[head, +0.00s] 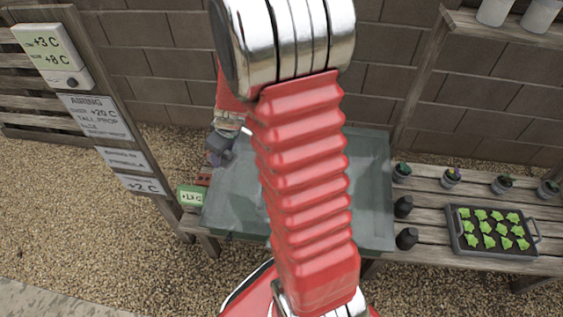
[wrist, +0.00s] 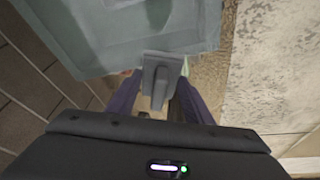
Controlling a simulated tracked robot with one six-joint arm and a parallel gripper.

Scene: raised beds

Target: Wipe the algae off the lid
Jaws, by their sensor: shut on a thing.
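The lid (head: 372,190) is a grey-green, translucent pane on the bench behind my red arm, which hides its middle. It also fills the top of the wrist view (wrist: 110,35). My gripper (head: 215,158) is at the lid's upper left edge in the head view. In the wrist view its dark fingers (wrist: 155,100) are shut on a grey wiping tool (wrist: 162,72) with a flat plate and a raised handle. The plate's far side is close to the lid's edge; I cannot tell if they touch.
Right of the lid are dark pots (head: 403,206), small potted plants (head: 452,177) and a seedling tray (head: 456,240). A block wall stands behind.

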